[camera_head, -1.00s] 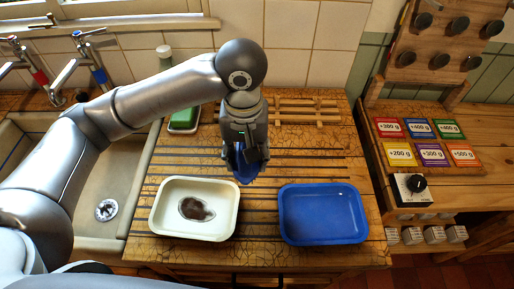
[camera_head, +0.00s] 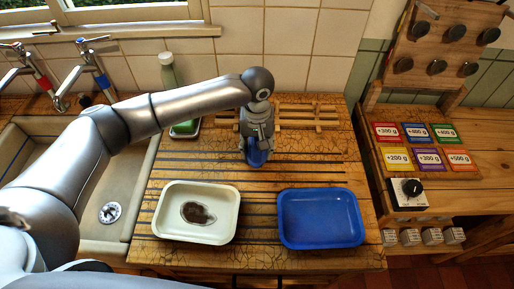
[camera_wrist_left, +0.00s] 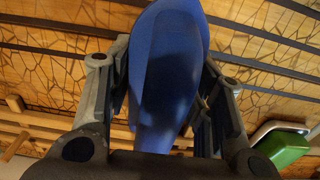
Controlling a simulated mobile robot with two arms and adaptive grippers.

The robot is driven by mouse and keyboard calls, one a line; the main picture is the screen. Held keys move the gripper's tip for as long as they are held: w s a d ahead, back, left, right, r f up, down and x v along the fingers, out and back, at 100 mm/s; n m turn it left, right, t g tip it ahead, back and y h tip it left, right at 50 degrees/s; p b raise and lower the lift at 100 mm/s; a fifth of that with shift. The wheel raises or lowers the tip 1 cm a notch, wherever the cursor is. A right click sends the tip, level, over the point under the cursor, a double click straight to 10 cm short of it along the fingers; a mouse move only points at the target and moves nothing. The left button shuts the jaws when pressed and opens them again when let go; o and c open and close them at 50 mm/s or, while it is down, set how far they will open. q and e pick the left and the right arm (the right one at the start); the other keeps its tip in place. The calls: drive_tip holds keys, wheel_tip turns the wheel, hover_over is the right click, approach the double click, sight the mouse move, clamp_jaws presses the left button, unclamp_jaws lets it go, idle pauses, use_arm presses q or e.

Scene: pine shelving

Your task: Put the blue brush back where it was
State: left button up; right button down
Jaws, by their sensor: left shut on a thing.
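The blue brush (camera_head: 257,158) is in my left gripper (camera_head: 257,148), above the wooden worktop between the wooden rack and the trays. In the left wrist view the blue brush (camera_wrist_left: 168,70) fills the middle, with the fingers of my left gripper (camera_wrist_left: 165,85) on both sides of it. The gripper is shut on it. The wooden rack (camera_head: 310,116) lies at the back of the worktop, just behind and right of the gripper, and partly hidden by it. My right gripper is in neither view.
A white tray (camera_head: 168,228) with a dark brown patch stands front left, and an empty blue tray (camera_head: 320,218) front right. A green sponge (camera_head: 185,127) in a dish and a bottle (camera_head: 168,70) stand at the back left. A sink (camera_head: 90,190) is on the left.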

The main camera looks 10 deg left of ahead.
use_arm(q)
drive_tip(key=shift+f, duration=0.75)
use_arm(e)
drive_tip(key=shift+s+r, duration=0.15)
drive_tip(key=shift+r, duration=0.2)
use_arm(q)
drive_tip(key=shift+f, duration=0.1)
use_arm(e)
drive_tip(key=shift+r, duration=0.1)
use_arm(q)
drive_tip(key=o, duration=1)
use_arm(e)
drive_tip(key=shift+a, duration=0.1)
use_arm(q)
drive_tip(key=shift+r, duration=0.2)
wheel_tip(320, 180, up, 12)
drive_tip(key=shift+f+b, duration=0.1)
drive_tip(key=shift+b, duration=1)
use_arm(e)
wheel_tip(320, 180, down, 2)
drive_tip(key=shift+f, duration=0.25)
